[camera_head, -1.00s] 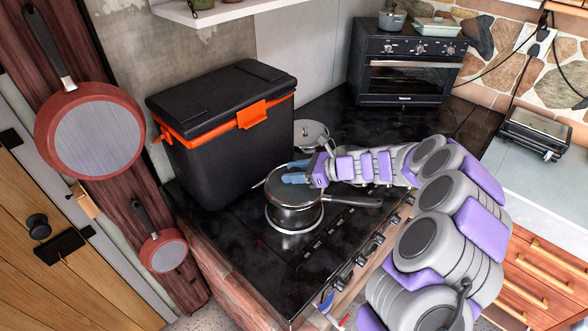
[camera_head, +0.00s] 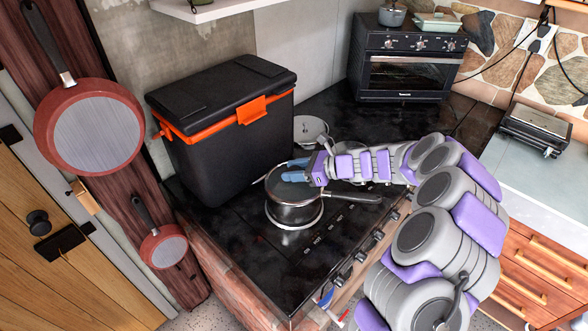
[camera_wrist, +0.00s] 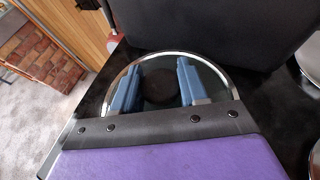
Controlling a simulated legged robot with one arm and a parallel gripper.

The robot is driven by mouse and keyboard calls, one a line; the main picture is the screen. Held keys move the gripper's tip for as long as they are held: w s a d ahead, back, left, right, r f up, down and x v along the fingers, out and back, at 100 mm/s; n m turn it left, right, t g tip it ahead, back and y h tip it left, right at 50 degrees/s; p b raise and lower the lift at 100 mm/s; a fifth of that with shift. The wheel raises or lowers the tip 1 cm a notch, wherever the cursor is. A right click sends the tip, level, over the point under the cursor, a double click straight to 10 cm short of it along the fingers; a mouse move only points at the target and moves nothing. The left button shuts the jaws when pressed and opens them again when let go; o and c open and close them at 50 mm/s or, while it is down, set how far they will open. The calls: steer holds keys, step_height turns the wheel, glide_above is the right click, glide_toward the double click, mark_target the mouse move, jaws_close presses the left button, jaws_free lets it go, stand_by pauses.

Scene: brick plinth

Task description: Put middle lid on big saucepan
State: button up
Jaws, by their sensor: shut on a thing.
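The big saucepan (camera_head: 292,213) is a shiny metal pot standing on the black cooktop, its handle pointing right. A round glass lid with a metal rim (camera_wrist: 160,55) lies over the saucepan's mouth or just above it; I cannot tell whether the rim is fully seated. My gripper (camera_head: 286,171) is over the saucepan, its blue fingers on either side of the lid's dark knob (camera_wrist: 158,88). It is shut on this lid. The gripper covers part of the lid in the head view.
A black cool box with orange trim (camera_head: 225,130) stands close behind and left of the saucepan. Another lid (camera_head: 310,129) lies behind it. Another piece of cookware is partly hidden behind my arm. A toaster oven (camera_head: 405,70) stands at the back. The front cooktop is clear.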

steer(key=shift+f, duration=0.15)
steer(key=o, duration=1.4)
steer(key=shift+c, duration=0.2)
steer(key=shift+d, duration=0.1)
steer(key=p+v, duration=0.3)
steer(key=v, duration=1.4)
steer(key=shift+d, duration=0.15)
steer(key=shift+f, duration=0.1)
